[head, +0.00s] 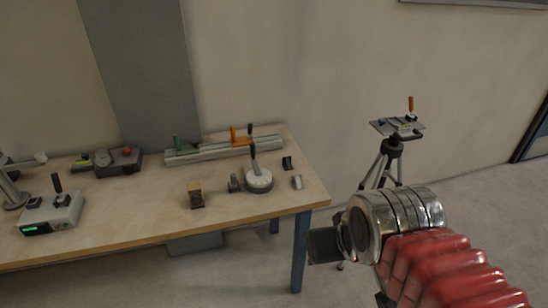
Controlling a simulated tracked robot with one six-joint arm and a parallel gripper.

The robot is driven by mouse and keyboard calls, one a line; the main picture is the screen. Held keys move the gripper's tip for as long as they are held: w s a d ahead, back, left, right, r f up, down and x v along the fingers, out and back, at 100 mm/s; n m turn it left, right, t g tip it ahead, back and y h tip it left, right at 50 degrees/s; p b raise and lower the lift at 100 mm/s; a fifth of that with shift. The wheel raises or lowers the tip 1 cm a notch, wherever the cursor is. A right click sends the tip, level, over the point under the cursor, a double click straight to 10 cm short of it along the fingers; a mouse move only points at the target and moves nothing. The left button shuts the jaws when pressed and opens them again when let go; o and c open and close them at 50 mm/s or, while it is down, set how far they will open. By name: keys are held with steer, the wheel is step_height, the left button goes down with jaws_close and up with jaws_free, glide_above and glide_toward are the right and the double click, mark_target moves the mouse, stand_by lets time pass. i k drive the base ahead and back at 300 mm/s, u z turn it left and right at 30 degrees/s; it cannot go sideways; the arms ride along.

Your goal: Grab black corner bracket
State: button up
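A small black angled piece, which looks like the black corner bracket (287,163), stands near the right end of the wooden workbench (130,222). A light grey bracket-like piece (297,182) lies just in front of it. My gripper (322,246) is the dark end of my silver and red arm, at the lower right. It is in front of the bench's right corner, well apart from the bracket and nearer to me. Its fingers are not clear enough to show whether it is open or shut.
Left of the bracket stand a round-based holder (259,181) with an upright handle and a yellow-black block (196,196). A metal rail (215,151) with green and orange handles lies behind. A tripod (391,150) with a plate stands right of the bench.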

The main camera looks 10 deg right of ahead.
mark_target(287, 162)
steer(key=u, duration=0.6)
steer(key=i, duration=0.9)
steer(key=u, duration=0.65)
